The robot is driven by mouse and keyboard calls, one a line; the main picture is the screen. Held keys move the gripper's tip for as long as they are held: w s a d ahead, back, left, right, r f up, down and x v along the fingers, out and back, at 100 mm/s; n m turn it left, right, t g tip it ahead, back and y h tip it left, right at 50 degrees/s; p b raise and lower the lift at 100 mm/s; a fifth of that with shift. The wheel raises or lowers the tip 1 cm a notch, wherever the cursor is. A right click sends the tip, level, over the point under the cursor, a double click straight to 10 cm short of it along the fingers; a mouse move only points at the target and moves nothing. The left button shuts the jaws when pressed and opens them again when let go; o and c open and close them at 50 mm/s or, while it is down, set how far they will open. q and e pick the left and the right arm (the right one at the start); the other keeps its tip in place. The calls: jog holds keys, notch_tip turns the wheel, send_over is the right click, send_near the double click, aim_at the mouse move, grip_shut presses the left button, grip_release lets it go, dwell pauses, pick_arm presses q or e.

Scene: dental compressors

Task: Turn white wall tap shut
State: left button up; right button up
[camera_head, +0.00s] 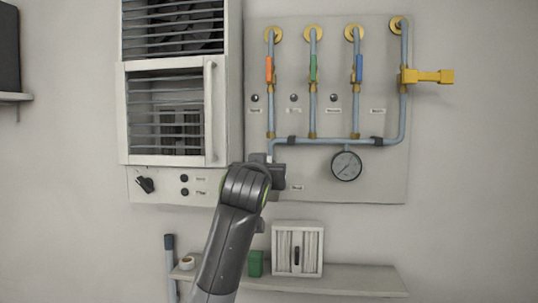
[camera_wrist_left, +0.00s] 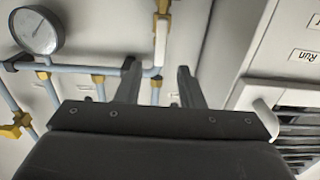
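The white tap handle (camera_wrist_left: 161,40) shows in the left wrist view as a white bar near a brass fitting (camera_wrist_left: 163,7). It lies roughly in line with its pipe. In the head view it is mostly or wholly hidden behind my left gripper (camera_head: 268,161). In the left wrist view my left gripper (camera_wrist_left: 157,68) is open, with its two dark fingers apart. The handle appears between and beyond the fingertips; I cannot tell whether they touch anything. My right gripper is in neither view.
Taps with orange (camera_head: 269,69), green (camera_head: 313,68) and blue (camera_head: 359,68) handles and a yellow lever (camera_head: 428,76) are on the panel (camera_head: 390,185). A gauge (camera_head: 346,166) hangs right of my gripper. A louvred cabinet (camera_head: 165,110) stands left; a shelf (camera_head: 350,280) is below.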

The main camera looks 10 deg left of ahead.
pick_arm(q)
jog(key=shift+w+p, duration=1.9)
jog(key=shift+w, duration=2.05)
grip_shut()
